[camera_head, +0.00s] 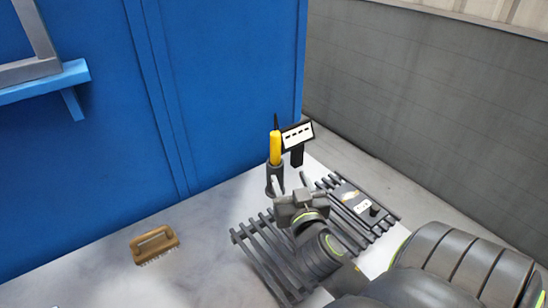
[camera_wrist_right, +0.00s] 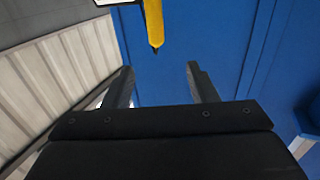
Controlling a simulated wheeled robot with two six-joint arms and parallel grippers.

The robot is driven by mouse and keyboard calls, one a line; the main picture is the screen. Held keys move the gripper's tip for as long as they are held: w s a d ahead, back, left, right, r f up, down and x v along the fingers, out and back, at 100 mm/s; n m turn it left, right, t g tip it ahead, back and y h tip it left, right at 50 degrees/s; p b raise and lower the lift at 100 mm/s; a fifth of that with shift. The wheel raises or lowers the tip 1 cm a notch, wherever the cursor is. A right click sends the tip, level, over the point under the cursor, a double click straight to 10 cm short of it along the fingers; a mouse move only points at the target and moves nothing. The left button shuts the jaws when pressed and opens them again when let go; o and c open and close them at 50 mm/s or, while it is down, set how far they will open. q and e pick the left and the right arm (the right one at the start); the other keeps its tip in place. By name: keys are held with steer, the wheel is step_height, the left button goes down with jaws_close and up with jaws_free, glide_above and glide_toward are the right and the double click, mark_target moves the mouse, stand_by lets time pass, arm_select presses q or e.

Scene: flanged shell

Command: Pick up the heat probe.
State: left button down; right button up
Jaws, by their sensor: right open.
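The heat probe (camera_head: 275,148) has a yellow handle and a thin dark tip pointing up. It stands upright in a dark cylindrical holder (camera_head: 273,187), which hides its lower end. My right gripper (camera_head: 290,181) is open and empty, just in front of the holder and lower than the yellow handle. In the right wrist view, the yellow probe (camera_wrist_right: 153,22) shows at the top, beyond the open fingers (camera_wrist_right: 160,70) and not between them. My left gripper is not in view.
A small white sign (camera_head: 298,136) on a black post stands right beside the probe. A slatted dark rack (camera_head: 262,250) lies under my right arm, with a black box (camera_head: 358,203) on it. A brown brush (camera_head: 155,246) lies left on the pale surface. A blue wall (camera_head: 230,80) rises behind.

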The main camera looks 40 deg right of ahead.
arm_select(q)
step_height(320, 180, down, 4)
steer(key=b, duration=0.3)
arm_select(e)
glide_toward(277, 154)
steer(key=p+x, duration=0.1)
steer(key=x, duration=0.2)
steer(key=p+x, duration=0.1)
steer(key=x, duration=0.1)
steer(key=shift+w+a, duration=0.2)
steer(key=shift+w, duration=0.35)
steer(key=shift+s+d+p+x, duration=0.15)
steer(key=shift+p+x, duration=0.4)
steer(key=shift+x, duration=0.6)
steer(key=shift+s+d+p+x, duration=0.15)
steer(key=shift+p+x, duration=0.4)
steer(key=shift+x, duration=0.55)
steer(key=shift+w+d, duration=0.3)
steer(key=shift+w, duration=0.35)
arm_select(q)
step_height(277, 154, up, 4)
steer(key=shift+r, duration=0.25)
arm_select(e)
steer(key=c, duration=1.1)
